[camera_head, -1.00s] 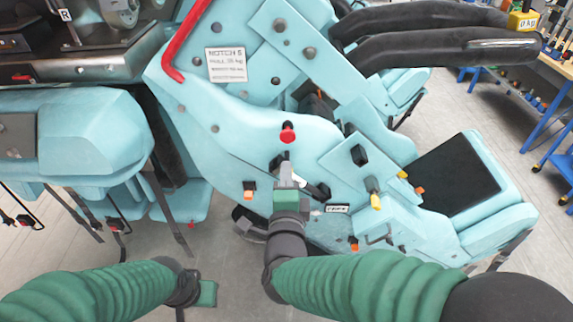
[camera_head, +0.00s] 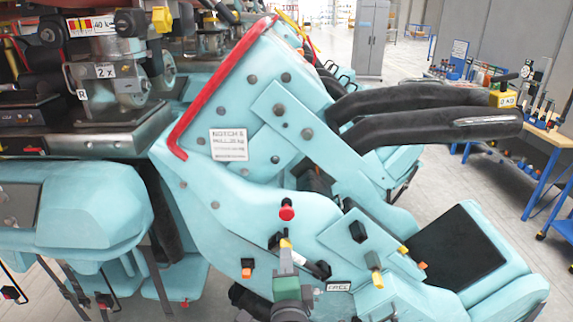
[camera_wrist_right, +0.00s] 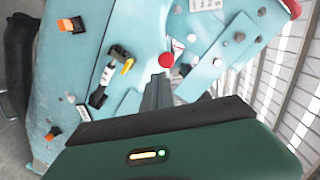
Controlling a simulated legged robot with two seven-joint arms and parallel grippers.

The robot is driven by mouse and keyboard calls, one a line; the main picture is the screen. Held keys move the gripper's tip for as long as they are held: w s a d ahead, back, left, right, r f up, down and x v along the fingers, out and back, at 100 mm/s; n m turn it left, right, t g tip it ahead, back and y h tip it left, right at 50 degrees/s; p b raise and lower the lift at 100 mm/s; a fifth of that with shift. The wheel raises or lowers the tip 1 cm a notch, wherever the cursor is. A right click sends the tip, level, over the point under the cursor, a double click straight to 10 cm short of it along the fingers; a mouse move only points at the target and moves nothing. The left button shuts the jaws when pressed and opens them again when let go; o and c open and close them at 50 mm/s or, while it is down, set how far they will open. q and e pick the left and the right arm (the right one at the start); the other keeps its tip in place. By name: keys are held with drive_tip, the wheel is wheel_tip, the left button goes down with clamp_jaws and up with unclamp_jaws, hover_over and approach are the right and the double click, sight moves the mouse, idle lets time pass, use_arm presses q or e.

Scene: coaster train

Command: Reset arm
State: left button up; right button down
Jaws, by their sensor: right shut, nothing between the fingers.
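My right gripper (camera_head: 285,258) is in front of the light blue side panel of the coaster seat (camera_head: 235,215), just below a red knob (camera_head: 286,211). Its fingers are shut and empty. The right wrist view shows the closed fingers (camera_wrist_right: 157,92) pointing towards the panel, with the red knob (camera_wrist_right: 166,60) beyond their tips. I cannot tell whether they touch the panel. A black lever (camera_head: 322,269) is right beside the gripper, and a small yellow piece shows at the fingertips. My left gripper is out of view.
A red bar (camera_head: 210,90) runs along the seat back, and black padded restraints (camera_head: 430,115) stick out to the right. A yellow-tipped lever (camera_head: 376,277) and orange pieces sit on the panel. A blue workbench (camera_head: 540,160) stands at the right beyond clear floor.

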drive_tip(key=s+d+f+n+g+y+b, duration=0.1)
drive_tip(key=s+d+f+n+g, duration=0.1)
drive_tip(key=d+f+n+g, duration=0.45)
drive_tip(key=s+d+f+n+g+b, duration=0.1)
drive_tip(key=s+d+f+n, duration=0.2)
drive_tip(key=f, duration=0.6)
drive_tip(key=s+d+f+n+g+h, duration=0.1)
drive_tip(key=s+d+f+n+g, duration=0.6)
drive_tip(key=s+d, duration=0.3)
drive_tip(key=shift+s+d+f+h, duration=0.25)
drive_tip(key=shift+s+f, duration=0.55)
drive_tip(key=shift+s, duration=1)
drive_tip(key=shift+d, duration=0.15)
